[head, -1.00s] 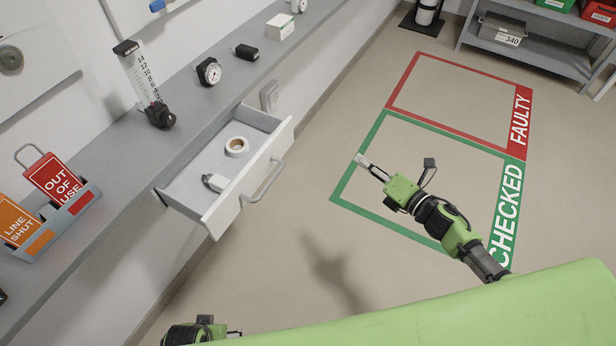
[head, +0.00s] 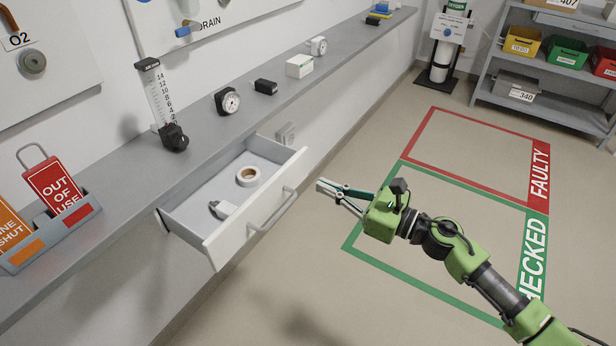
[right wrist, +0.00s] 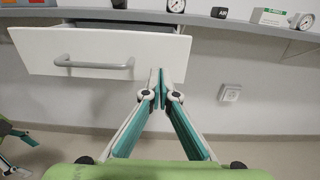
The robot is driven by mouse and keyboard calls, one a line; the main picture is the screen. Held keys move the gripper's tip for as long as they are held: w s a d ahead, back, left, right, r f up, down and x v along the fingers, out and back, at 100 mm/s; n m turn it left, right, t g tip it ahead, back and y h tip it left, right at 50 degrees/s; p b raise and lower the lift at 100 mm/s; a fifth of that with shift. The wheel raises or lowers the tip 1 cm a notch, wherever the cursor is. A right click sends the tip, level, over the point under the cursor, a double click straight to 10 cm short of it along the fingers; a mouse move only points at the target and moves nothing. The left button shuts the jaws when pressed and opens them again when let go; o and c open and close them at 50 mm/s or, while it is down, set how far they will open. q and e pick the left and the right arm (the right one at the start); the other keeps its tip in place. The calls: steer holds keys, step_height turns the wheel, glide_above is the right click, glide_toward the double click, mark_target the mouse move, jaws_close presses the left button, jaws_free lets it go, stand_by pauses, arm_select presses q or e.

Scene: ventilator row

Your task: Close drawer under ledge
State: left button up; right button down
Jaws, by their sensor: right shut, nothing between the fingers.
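The drawer (head: 231,239) under the grey ledge (head: 205,145) stands open, pulled well out. Its white front carries a grey bar handle (head: 272,212). A roll of tape (head: 248,176) and a small white item (head: 222,209) lie inside. My right gripper (head: 322,185) is shut and empty, a short way out from the drawer front, near its far end. In the right wrist view the drawer front (right wrist: 150,50) fills the upper left, and the shut fingertips (right wrist: 161,86) appear by its right lower corner. Part of my left gripper (right wrist: 12,165) shows at the left edge; its jaws are unclear.
On the ledge stand a flow meter (head: 160,105), a gauge (head: 227,101), a black box (head: 265,87), a white box (head: 299,66) and a tag holder (head: 55,240). A wall socket (head: 286,134) is beyond the drawer. The floor in front is clear.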

mark_target(297, 174)
arm_select(q)
steer(key=shift+f, duration=0.75)
arm_select(e)
steer(key=shift+x, duration=2.65)
steer(key=shift+w+a, duration=0.1)
steer(key=shift+a, duration=0.05)
steer(key=b+x, duration=0.3)
steer(key=x, duration=1)
steer(key=shift+f+b, duration=0.2)
steer(key=shift+b, duration=0.2)
steer(key=shift+w+a, duration=0.2)
steer(key=shift+a, duration=0.1)
arm_select(q)
steer(key=w+v, duration=0.1)
steer(key=v, duration=1.1)
steer(key=shift+w+r+t, duration=0.2)
steer(key=shift+w+t, duration=0.1)
arm_select(e)
steer(key=shift+r, duration=0.3)
